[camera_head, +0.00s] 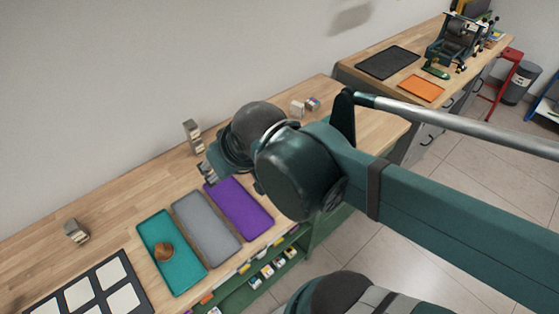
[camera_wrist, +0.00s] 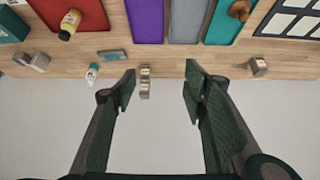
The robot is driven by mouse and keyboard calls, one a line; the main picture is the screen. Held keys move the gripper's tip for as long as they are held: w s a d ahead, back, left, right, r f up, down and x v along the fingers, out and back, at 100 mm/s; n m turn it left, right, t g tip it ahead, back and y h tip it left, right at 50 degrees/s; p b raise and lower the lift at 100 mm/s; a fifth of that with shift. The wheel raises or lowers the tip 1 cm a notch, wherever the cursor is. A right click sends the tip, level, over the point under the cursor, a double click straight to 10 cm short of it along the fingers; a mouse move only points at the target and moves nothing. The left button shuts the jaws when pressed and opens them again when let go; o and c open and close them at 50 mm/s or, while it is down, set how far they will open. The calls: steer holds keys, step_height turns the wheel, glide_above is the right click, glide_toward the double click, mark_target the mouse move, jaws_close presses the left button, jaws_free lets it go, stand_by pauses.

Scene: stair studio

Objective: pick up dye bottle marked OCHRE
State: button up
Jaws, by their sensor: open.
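In the wrist view a bottle with a yellow body and dark cap (camera_wrist: 69,24) lies on a red tray at the upper left. A smaller bottle with a whitish body and green part (camera_wrist: 92,72) is on the wood near the counter's edge. I cannot read a label on either, so I cannot tell which is marked OCHRE. I see neither in the head view, where my arm covers part of the counter. My gripper (camera_wrist: 160,84) is open and empty, to the right of both bottles. It also shows above the counter in the head view (camera_head: 207,174).
An upright pale stack (camera_head: 192,136) stands by the wall; it also shows between my fingers in the wrist view (camera_wrist: 145,82). Purple (camera_head: 238,208), grey (camera_head: 205,228) and teal (camera_head: 172,275) trays lie in a row. A brown lump (camera_head: 163,252) sits in the teal one.

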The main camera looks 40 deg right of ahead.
steer(key=w+d+f+m+g+h, duration=0.1)
steer(key=w+d+f+m+g, duration=0.1)
steer(key=d+f+m, duration=0.3)
steer(key=w+d+f+m+g+h, duration=0.1)
steer(key=w+d+f+m+g, duration=0.1)
steer(key=w+d+f+m, duration=0.2)
steer(key=w+d+f+m+g+h, duration=0.2)
steer(key=d+f+m, duration=0.4)
steer(key=d, duration=1)
steer(key=shift+w+d+f, duration=0.2)
steer(key=shift+w+f, duration=0.25)
steer(key=shift+f, duration=0.4)
steer(key=shift+w+d+f, duration=0.15)
steer(key=shift+w+f, duration=0.3)
steer(key=shift+f, duration=0.4)
steer(key=shift+s+d+f+m, duration=0.1)
steer(key=shift+d+f+m, duration=0.4)
steer(key=shift+f, duration=0.05)
steer(key=shift+x, duration=1.3)
steer(key=shift+s+b+x, duration=0.2)
steer(key=shift+b+x, duration=0.25)
steer(key=shift+x, duration=2.15)
